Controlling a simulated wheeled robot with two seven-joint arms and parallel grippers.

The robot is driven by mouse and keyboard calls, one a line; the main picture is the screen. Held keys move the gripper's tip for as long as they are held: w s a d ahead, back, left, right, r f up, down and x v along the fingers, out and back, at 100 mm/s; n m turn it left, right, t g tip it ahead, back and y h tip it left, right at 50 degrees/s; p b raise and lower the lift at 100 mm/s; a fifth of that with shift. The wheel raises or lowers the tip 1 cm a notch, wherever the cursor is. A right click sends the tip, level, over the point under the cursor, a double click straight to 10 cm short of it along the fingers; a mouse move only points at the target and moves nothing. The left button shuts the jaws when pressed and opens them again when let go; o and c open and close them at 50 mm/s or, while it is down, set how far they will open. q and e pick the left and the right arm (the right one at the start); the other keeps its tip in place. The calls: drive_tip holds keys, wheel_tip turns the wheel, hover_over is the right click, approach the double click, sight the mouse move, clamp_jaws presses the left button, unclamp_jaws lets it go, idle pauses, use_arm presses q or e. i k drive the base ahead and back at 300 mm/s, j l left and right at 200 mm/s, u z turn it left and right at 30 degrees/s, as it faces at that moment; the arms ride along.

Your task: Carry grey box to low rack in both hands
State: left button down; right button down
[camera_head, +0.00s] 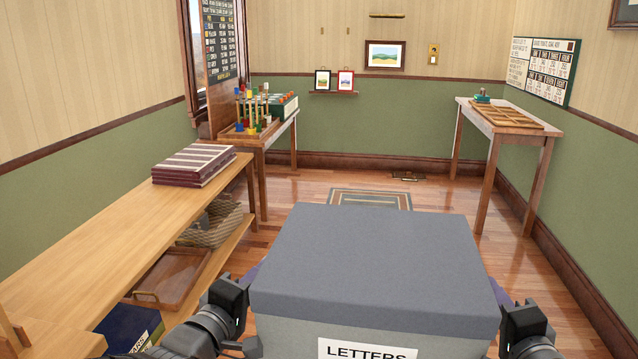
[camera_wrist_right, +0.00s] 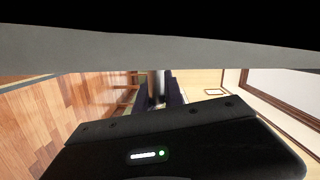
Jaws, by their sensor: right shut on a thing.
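The grey box (camera_head: 370,262), with a darker grey lid and a white LETTERS label, is held level in front of me. My left gripper (camera_head: 238,305) is at its left side, fingertips hidden, so its jaws cannot be read. My right gripper (camera_head: 515,325) is shut on the box at its right side. In the right wrist view the box (camera_wrist_right: 160,48) is a grey band close above the black gripper housing. A long wooden bench (camera_head: 110,240) with a lower shelf stands at left; I cannot tell whether this is the low rack.
A table (camera_head: 278,128) stands at back left, another (camera_head: 510,125) at right. Open floor with a mat (camera_head: 370,199) lies between.

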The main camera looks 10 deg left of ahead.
sight(110, 241)
drive_tip(key=i+j+u, duration=0.15)
drive_tip(key=i, duration=0.95)
drive_tip(key=i+u, duration=0.2)
drive_tip(key=i, duration=0.35)
drive_tip(key=i+l+u, duration=0.25)
drive_tip(key=i, duration=0.25)
drive_tip(key=i+j+u, duration=0.1)
drive_tip(key=i+u, duration=0.6)
drive_tip(key=i+l+u, duration=0.1)
drive_tip(key=i+u, duration=0.7)
drive_tip(key=i, duration=0.15)
drive_tip(key=u, duration=0.95)
